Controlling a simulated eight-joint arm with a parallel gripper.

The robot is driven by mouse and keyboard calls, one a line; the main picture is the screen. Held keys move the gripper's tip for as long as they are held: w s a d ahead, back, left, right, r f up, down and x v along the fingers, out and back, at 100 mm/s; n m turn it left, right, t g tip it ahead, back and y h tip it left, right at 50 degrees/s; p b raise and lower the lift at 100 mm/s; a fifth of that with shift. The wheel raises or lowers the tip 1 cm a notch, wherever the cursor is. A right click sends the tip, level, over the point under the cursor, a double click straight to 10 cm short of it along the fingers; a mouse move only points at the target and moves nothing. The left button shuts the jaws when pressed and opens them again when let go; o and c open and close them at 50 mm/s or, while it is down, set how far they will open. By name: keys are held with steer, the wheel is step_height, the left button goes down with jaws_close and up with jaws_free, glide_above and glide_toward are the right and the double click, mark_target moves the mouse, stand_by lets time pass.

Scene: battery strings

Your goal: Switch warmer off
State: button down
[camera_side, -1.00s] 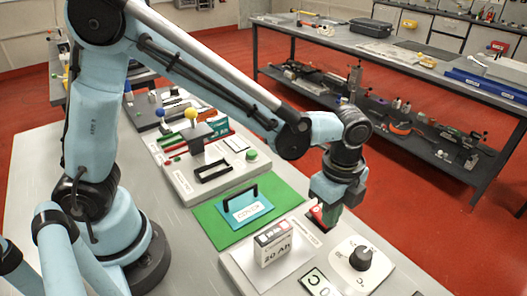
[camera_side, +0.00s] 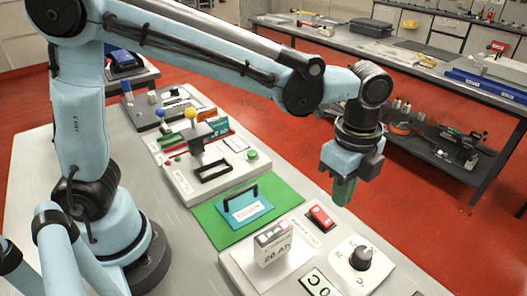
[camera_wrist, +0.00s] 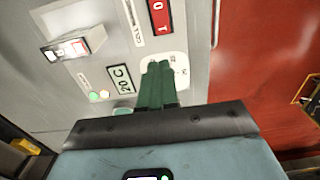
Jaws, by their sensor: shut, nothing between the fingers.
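The warmer panel (camera_side: 240,262) is a light grey block at the front of the bench. Its red rocker switch (camera_side: 321,217) shows in full in the side view. In the wrist view the switch (camera_wrist: 159,14) is at the top edge, with white marks on it; I cannot tell which side is pressed. A dark knob (camera_side: 361,258) sits on a white plate; my fingers hide the knob in the wrist view. The display (camera_wrist: 124,78) reads 20 C. My gripper (camera_side: 342,194) has green fingers, shut and empty, above and apart from the switch; they also show in the wrist view (camera_wrist: 157,85).
Free air lies right of the bench, over red floor.

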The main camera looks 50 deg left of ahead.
step_height(320, 180, up, 7)
steer(key=d, duration=0.1)
steer(key=shift+d+r, duration=0.15)
steer(key=shift+d, duration=0.05)
stand_by(0.4)
